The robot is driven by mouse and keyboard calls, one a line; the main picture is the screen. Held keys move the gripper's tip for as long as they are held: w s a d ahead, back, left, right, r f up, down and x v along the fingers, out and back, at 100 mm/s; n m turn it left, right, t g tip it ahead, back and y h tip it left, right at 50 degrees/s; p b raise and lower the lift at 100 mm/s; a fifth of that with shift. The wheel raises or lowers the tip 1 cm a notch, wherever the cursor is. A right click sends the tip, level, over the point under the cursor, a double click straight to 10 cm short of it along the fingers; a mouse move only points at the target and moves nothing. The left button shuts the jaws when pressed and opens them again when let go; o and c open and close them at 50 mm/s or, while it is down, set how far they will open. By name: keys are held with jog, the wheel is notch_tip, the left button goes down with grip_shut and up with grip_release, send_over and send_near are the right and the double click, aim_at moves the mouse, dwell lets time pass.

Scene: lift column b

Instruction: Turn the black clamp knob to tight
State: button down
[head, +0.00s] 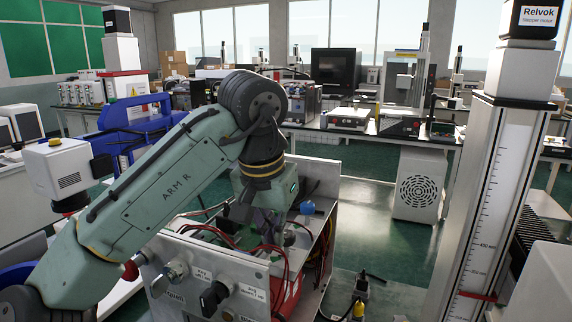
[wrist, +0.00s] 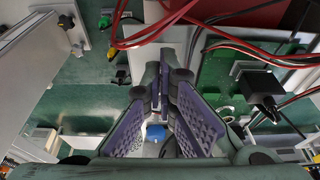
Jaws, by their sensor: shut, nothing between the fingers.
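A black knob (head: 213,297) sits on the front panel of an open grey metal box (head: 326,213), below and left of my gripper in the head view. I cannot read its setting, nor be sure it is the clamp knob. My gripper (wrist: 163,78) is shut and empty, its purple-padded fingers meeting at the tips in the wrist view. In the head view my gripper hangs over the box's inside, partly hidden by the arm and wires. The fingers are apart from the panel knob.
Red wires (wrist: 150,35) and a black plug-like block (wrist: 262,90) lie around the fingers. A tall white column (head: 487,190) with a scale and red marker stands at the right. A bench (head: 350,133) with instruments stands behind.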

jog(key=shift+d+f, duration=0.15)
jog(key=shift+s+d+f, duration=0.1)
jog(key=shift+s+d, duration=0.15)
jog(key=shift+d, duration=0.05)
jog(key=shift+d, duration=0.3)
jog(key=shift+s, duration=0.35)
notch_tip(320, 180, up, 6)
jog(key=shift+a, duration=0.2)
dwell(0.5)
